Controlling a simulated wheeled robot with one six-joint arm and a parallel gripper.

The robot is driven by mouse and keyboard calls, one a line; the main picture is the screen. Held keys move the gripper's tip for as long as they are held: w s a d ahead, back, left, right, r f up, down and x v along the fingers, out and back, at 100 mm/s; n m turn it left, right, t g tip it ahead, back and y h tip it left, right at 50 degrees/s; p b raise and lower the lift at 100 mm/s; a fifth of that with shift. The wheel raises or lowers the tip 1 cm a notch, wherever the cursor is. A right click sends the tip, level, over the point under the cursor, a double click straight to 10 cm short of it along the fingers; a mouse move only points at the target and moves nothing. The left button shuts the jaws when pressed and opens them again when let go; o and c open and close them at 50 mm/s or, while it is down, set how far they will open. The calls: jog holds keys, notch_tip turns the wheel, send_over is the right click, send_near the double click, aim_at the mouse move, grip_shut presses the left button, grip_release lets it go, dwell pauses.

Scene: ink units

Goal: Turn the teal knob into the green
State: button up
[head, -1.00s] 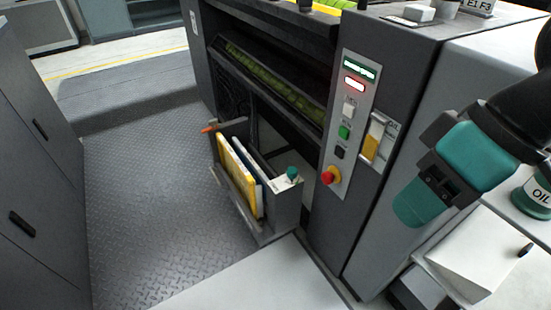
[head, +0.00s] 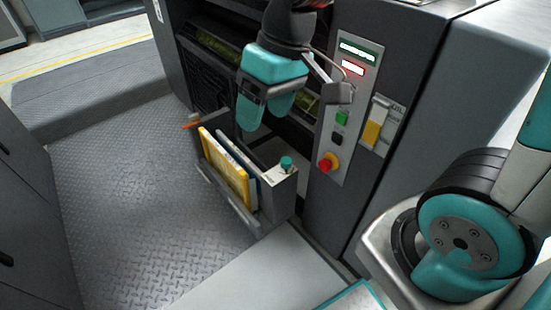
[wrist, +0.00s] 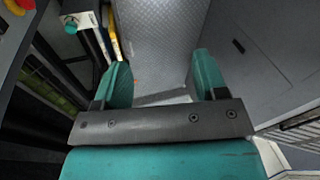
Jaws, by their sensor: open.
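The teal knob (head: 286,163) stands on a pale plate on top of the low grey box at the machine's foot. It also shows in the wrist view (wrist: 71,27) at the upper left. I cannot make out a green zone beside it; the markings are too small. My gripper (head: 262,112) is open and empty, pointing down, above and a little left of the knob in the head view. In the wrist view my gripper's two teal fingers (wrist: 160,72) are spread, with only floor between them, and the knob lies outside the left finger.
The machine's control panel (head: 349,110) stands right of the knob, with a red emergency button (head: 325,163) on a yellow base. Yellow-edged boards (head: 223,168) stand in the box. Grey cabinets (head: 22,220) are at far left, with open tread-plate floor (head: 125,200) between.

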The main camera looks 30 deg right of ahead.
jog(key=w+d+f+m+h, duration=0.1)
jog(key=w+d+f, duration=0.2)
jog(key=w, duration=0.2)
jog(key=w+d+f+m, duration=0.2)
jog(key=w+f, duration=0.2)
jog(key=w, duration=0.2)
jog(key=m+h, duration=0.2)
jog(key=m, duration=0.2)
send_over(286, 160)
notch_tip(286, 160, down, 14)
notch_tip(286, 160, down, 17)
jog(key=b, duration=0.3)
jog(key=shift+f, duration=0.65)
jog(key=shift+c, duration=0.5)
jog(key=c, duration=0.8)
jog(key=shift+c, duration=0.2)
